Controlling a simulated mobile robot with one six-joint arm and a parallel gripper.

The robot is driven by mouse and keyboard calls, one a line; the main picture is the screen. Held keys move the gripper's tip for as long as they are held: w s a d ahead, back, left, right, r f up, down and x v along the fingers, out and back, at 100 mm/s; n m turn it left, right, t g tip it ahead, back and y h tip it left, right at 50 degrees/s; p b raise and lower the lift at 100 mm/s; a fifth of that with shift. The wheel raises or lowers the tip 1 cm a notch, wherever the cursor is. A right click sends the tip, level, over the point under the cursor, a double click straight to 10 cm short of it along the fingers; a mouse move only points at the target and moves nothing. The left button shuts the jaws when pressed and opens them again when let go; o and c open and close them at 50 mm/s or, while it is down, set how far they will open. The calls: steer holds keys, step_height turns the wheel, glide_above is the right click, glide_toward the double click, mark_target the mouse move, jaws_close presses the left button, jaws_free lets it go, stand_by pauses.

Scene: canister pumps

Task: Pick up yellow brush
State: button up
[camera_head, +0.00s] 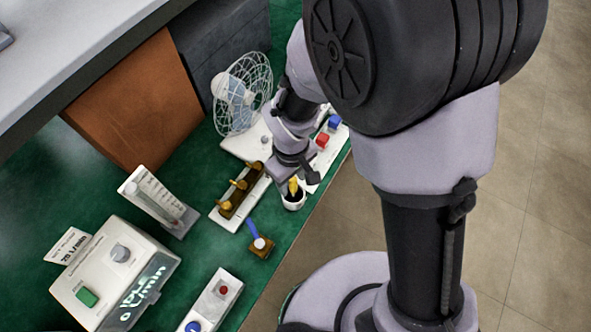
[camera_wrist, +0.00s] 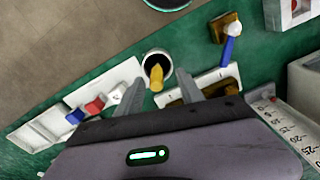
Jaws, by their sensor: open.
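The yellow brush (camera_wrist: 156,78) stands in a small white cup (camera_wrist: 147,60) with a dark inside. In the head view the brush (camera_head: 293,186) shows as a yellow tip above the cup (camera_head: 293,203), close to the table's front edge. My gripper (camera_wrist: 160,84) is open in the wrist view, with one finger on each side of the brush and cup. The fingers look apart from the brush; I cannot tell the height gap. In the head view my gripper (camera_head: 292,178) is over the cup and partly hides the brush.
A brown block rack with brass pieces (camera_head: 240,190) is left of the cup, and a blue-handled tool (camera_head: 255,236) lies nearer. A fan (camera_head: 240,95) stands behind. Red and blue blocks (camera_head: 322,141) sit on a white tray to the right. Bare green table (camera_head: 205,255) lies front left.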

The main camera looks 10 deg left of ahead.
mark_target(293, 188)
steer(key=f+b, duration=0.1)
steer(key=f, duration=0.3)
steer(key=f+b, duration=0.1)
steer(key=f, duration=0.1)
steer(key=shift+w+f+b, duration=0.1)
steer(key=shift+w+b, duration=0.2)
steer(key=shift+w, duration=0.05)
jaws_close()
